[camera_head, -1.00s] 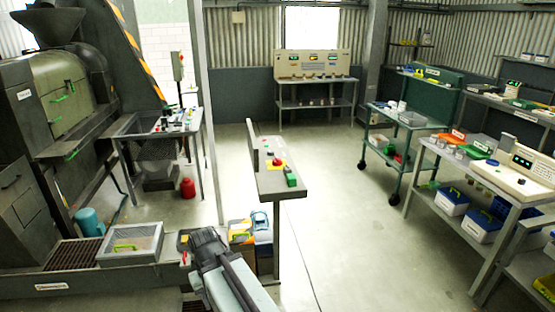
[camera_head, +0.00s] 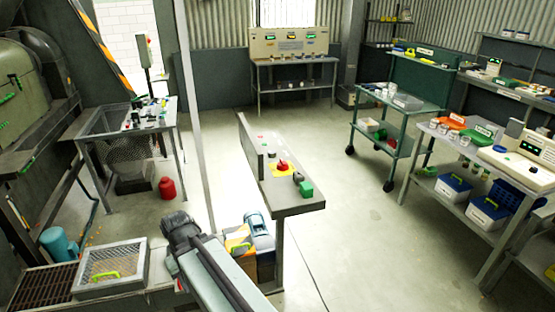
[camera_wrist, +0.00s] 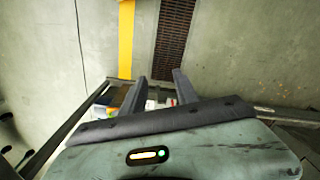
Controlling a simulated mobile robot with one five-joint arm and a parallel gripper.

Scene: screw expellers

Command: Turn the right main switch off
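A narrow grey stand (camera_head: 292,203) is in the middle of the head view. On it is a red knob on a yellow plate (camera_head: 283,168), which looks like a main switch. My arm reaches up from the bottom of the head view, left of the stand. In the wrist view my gripper (camera_wrist: 160,90) has its two dark fingers apart, with nothing held, above the floor. The switch does not show there.
A wire-mesh table (camera_head: 128,120) and a red can (camera_head: 167,188) stand at left. A grated crate (camera_head: 112,262) and blue and orange items (camera_head: 258,235) lie near my arm. A green cart (camera_head: 408,102) and lab bench (camera_head: 458,160) are at right. Floor right of the stand is clear.

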